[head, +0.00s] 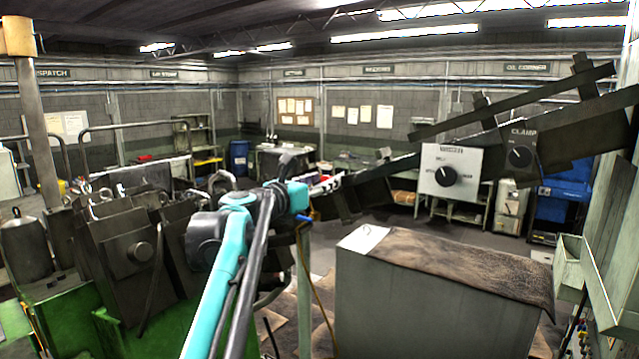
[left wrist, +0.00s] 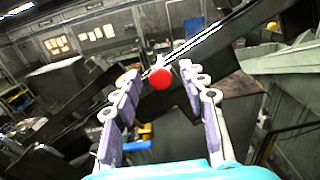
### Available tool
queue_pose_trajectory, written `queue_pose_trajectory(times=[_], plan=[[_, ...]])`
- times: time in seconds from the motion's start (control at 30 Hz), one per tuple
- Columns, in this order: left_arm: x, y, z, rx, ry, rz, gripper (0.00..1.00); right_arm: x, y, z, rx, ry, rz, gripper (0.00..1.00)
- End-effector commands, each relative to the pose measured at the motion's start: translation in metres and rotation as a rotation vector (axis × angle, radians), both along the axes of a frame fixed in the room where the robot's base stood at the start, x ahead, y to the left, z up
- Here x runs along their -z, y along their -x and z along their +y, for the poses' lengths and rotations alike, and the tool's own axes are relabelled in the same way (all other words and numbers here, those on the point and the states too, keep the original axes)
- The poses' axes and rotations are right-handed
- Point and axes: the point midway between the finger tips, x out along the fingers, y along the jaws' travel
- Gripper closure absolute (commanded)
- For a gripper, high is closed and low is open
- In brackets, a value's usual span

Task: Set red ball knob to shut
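The red ball knob (left wrist: 160,78) shows in the left wrist view, ahead of my left gripper (left wrist: 159,80) and between its two fingertips in the picture. The fingers stand apart, with a gap on both sides of the ball; I see no contact. How far the ball lies beyond the tips is hard to tell. In the head view my left gripper (head: 328,184) is small, at the end of my teal arm, beside a dark sloping bar (head: 378,168). The red ball cannot be made out in the head view. My right gripper is not in view.
A pale box with a black dial (head: 446,176) and a dark clamp dial (head: 520,156) sit on the sloping bar at right. A large grey housing (head: 420,300) with a brown cover stands below. Green and dark machinery (head: 125,250) fills the left.

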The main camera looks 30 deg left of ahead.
Motion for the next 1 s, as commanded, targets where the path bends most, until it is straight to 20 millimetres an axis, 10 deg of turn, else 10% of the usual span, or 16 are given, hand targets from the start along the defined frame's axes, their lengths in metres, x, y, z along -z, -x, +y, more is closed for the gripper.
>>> queue_pose_trajectory(times=[0.37, 1.0], plan=[[0.0, 0.012, 0.002, -0.002, -0.001, 0.001, 0.57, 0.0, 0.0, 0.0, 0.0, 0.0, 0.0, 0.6], [0.001, 0.116, 0.01, -0.001, 0.0, 0.001, 0.57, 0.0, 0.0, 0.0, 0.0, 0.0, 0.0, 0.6]])
